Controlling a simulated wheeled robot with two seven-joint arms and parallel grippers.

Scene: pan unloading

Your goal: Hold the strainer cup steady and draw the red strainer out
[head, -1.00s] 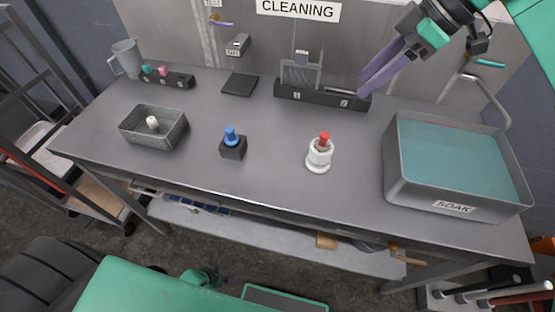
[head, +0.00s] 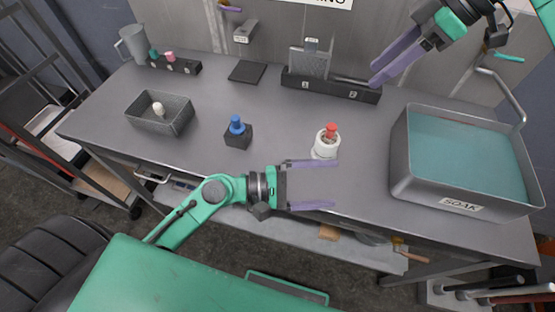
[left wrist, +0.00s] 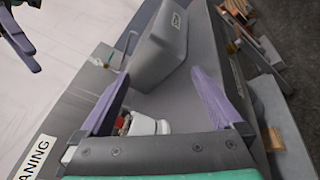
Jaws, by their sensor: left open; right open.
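The white strainer cup (head: 325,147) stands upright on the table, with the red strainer (head: 331,131) showing at its top. In the left wrist view the cup (left wrist: 150,126) is between my open fingers and partly hidden by the gripper body; a bit of red (left wrist: 123,123) shows beside it. My left gripper (head: 325,184) is open and empty in front of the cup; its far finger appears close to the cup's base, but I cannot tell if they touch. My right gripper (head: 385,72) is open and empty, up at the back right.
The grey SOAK basin (head: 460,205) stands right of the cup. A black block with a blue knob (head: 237,133) is to the left, and a mesh tray (head: 178,128) farther left. A black numbered rack (head: 330,88) stands behind. The table between is clear.

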